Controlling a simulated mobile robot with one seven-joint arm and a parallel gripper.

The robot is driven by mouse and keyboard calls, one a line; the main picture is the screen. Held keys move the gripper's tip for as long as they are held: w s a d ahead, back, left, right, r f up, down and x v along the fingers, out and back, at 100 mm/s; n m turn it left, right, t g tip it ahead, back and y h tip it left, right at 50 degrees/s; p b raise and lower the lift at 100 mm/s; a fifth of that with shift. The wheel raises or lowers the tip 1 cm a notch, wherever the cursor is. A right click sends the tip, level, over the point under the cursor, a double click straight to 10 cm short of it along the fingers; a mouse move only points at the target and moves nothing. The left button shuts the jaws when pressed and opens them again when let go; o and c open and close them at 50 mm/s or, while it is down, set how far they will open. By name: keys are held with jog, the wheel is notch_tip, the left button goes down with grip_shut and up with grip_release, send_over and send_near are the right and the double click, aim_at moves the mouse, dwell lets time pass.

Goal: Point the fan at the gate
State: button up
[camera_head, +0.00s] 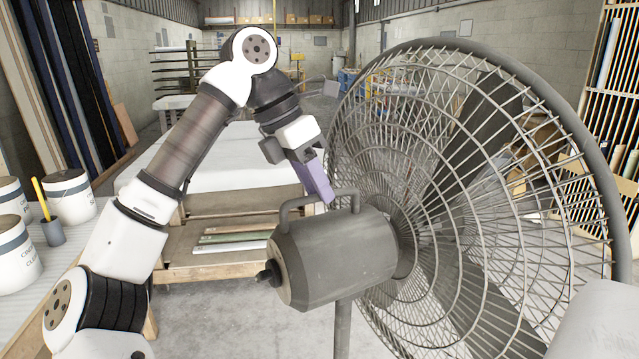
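The large grey fan (335,258) fills the right of the view. Its round motor housing with a handle (345,193) on top is toward me, and its wide wire cage (440,130) faces away to the right. My gripper (326,198) comes down from the upper left, with its purple fingers at the handle. The fingers overlap the handle's top bar in the picture. Whether they are closed around it is hidden by the viewing angle. I cannot clearly pick out a gate; ribbed metal wall panels (160,10) show at the back.
A padded cart (215,170) with a wooden lower shelf stands behind my arm. White buckets (70,197) and a dark cup (53,232) stand on a bench at left. A slatted rack (612,90) is at far right. Concrete floor (235,320) is bare below the cart.

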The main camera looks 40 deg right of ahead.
grip_shut()
